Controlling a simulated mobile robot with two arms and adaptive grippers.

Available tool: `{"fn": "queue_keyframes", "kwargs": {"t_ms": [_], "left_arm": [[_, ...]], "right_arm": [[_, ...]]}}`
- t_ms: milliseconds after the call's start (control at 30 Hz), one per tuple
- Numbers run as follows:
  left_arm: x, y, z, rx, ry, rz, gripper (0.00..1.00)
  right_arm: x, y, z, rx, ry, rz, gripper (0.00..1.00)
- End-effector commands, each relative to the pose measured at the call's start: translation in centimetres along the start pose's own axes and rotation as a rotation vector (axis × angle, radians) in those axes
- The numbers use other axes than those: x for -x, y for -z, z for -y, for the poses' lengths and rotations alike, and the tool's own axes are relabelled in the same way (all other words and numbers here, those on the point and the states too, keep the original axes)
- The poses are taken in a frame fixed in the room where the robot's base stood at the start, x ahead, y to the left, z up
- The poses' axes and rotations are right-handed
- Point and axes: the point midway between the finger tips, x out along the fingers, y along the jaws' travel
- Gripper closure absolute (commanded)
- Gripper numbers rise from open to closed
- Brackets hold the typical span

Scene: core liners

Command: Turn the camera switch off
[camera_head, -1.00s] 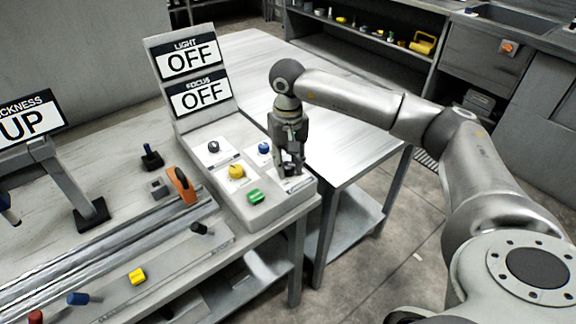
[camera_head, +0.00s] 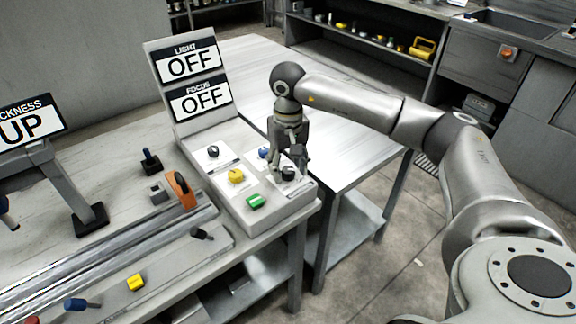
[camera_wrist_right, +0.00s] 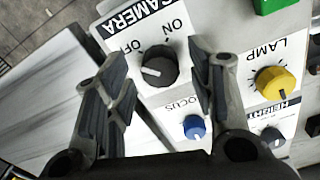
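The camera switch is a black round knob (camera_head: 288,173) at the front right of the sloped control panel (camera_head: 233,215). In the right wrist view the knob (camera_wrist_right: 157,67) sits on a white plate marked CAMERA, with ON and a partly hidden OFF. Its white pointer line points left in that view, on the OFF side. My right gripper (camera_head: 290,163) is over the knob, fingers down. In the wrist view my right gripper (camera_wrist_right: 160,82) is open, with the knob between and beyond its fingers; no contact shows. My left gripper is not in view.
Beside the camera switch are a blue focus knob (camera_wrist_right: 194,127), a yellow lamp knob (camera_wrist_right: 277,84), a dark height knob (camera_wrist_right: 272,137) and a green control (camera_head: 256,201). Signs read LIGHT OFF (camera_head: 191,62) and FOCUS OFF (camera_head: 200,100).

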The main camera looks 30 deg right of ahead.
Motion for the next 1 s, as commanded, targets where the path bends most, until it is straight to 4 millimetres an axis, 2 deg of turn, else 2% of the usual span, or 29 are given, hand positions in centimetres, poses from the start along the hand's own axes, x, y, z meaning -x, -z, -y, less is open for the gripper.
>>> {"fn": "queue_keyframes", "kwargs": {"t_ms": [200, 333, 733, 833, 1000], "left_arm": [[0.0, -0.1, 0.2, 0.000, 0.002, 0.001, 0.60], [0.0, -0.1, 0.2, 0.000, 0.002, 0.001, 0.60], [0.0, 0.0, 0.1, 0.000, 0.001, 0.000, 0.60], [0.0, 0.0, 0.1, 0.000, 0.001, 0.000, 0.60], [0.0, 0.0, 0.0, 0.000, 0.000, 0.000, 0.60]], "right_arm": [[0.0, -0.1, 0.0, 0.001, 0.000, 0.003, 0.49], [1.0, 0.0, 0.1, 0.001, 0.002, 0.001, 0.49], [9.0, 0.1, 0.1, 0.000, 0.002, -0.002, 0.49], [10.5, 0.1, 0.0, 0.000, 0.001, -0.001, 0.49], [11.8, 0.0, 0.1, 0.001, 0.001, 0.001, 0.49]]}}
